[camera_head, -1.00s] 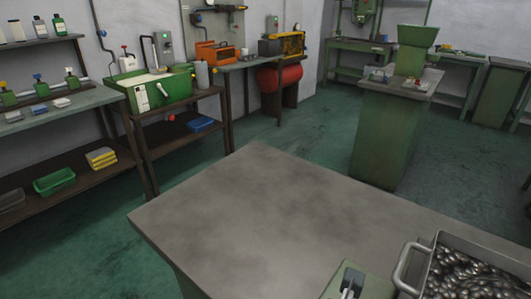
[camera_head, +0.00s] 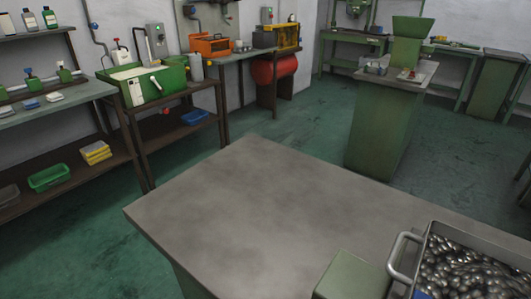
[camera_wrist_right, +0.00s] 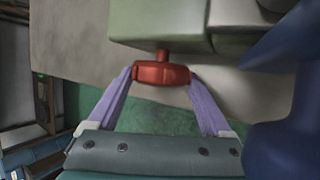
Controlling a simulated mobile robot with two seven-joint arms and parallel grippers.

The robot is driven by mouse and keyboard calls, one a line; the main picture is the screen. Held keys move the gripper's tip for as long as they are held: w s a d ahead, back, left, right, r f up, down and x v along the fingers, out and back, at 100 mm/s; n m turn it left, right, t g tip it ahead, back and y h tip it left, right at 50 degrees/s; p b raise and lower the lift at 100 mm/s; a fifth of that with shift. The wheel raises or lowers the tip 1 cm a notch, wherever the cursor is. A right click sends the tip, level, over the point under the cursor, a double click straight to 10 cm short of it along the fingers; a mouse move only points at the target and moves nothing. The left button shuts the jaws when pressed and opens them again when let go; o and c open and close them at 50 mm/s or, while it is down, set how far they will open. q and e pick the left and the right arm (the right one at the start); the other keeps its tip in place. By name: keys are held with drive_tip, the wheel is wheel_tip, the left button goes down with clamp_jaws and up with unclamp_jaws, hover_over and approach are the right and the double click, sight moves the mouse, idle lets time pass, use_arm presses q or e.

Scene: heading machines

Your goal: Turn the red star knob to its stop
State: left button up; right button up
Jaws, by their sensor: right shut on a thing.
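The red star knob (camera_wrist_right: 161,73) shows in the right wrist view, on a short red stem that goes into a green block (camera_wrist_right: 157,25). My right gripper (camera_wrist_right: 161,76) has its two purple fingers closed on the knob, one at each side. The knob's lobes are hard to make out from this angle. In the head view a plain green block (camera_head: 352,276) stands at the table's near edge; the knob is not visible there. My left gripper is in neither view.
A metal tray of dark shiny pieces (camera_head: 470,262), with a handle (camera_head: 398,258), stands right of the green block. The grey tabletop (camera_head: 270,200) is otherwise bare. A green pedestal machine (camera_head: 385,125) stands beyond. A dark blue shape (camera_wrist_right: 285,110) fills the right wrist view's right side.

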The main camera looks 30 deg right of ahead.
drive_tip(key=o, duration=1.2)
drive_tip(key=shift+c, duration=0.2)
drive_tip(key=p+v, duration=0.3)
drive_tip(key=v, duration=0.7)
